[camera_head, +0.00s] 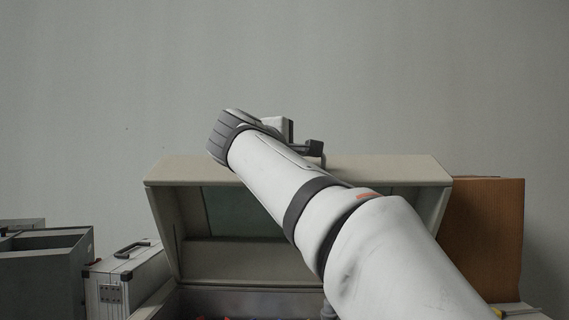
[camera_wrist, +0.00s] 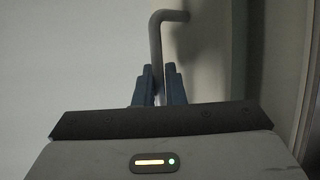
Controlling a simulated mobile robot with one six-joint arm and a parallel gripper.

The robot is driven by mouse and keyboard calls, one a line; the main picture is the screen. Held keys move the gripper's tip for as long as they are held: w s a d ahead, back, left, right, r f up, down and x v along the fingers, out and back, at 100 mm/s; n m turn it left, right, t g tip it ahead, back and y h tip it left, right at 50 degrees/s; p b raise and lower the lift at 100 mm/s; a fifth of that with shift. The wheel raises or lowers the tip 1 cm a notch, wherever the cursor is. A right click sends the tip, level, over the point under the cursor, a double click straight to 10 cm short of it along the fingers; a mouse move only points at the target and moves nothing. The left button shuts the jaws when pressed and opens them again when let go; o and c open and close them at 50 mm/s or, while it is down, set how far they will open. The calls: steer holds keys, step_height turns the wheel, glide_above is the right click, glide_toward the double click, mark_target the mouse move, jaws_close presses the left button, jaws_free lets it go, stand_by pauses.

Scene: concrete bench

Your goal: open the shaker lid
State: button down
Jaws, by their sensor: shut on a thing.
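The shaker lid (camera_head: 390,171) is a pale beige-grey hood with a dark window. In the head view it stands raised and tilted up at the back, with its hollow inner side facing me. My gripper (camera_wrist: 159,88) is shut on the grey bent bar handle (camera_wrist: 156,45), with one dark finger on each side of the bar. In the head view my gripper (camera_head: 316,150) is at the lid's upper edge, partly behind my arm. My arm hides the middle and right of the lid, and the handle cannot be made out there.
A silver case (camera_head: 125,278) with a black handle stands at the left, beside a dark grey box (camera_head: 45,268). A brown cardboard box (camera_head: 487,240) stands to the right of the lid. Small reddish things show low under the lid. The space above, before the plain wall, is clear.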

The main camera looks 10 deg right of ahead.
steer(key=shift+g+y, duration=0.4)
steer(key=shift+g, duration=0.1)
steer(key=shift+w+d+r+p, duration=0.15)
steer(key=shift+w+r, duration=0.1)
steer(key=shift+w, duration=0.45)
steer(key=shift+w+d+r+p, duration=0.1)
steer(key=shift+w+d+r, duration=0.1)
steer(key=shift+w, duration=0.55)
steer(key=shift+w+d+r+p, duration=0.15)
steer(key=shift+w+r, duration=0.1)
steer(key=shift+w, duration=0.45)
steer(key=c, duration=1.8)
jaws_free()
steer(key=shift+a, duration=0.1)
steer(key=b+v, duration=0.2)
steer(key=v, duration=0.5)
steer(key=shift+s+a, duration=0.25)
steer(key=shift+s, duration=0.05)
steer(key=shift+r, duration=0.1)
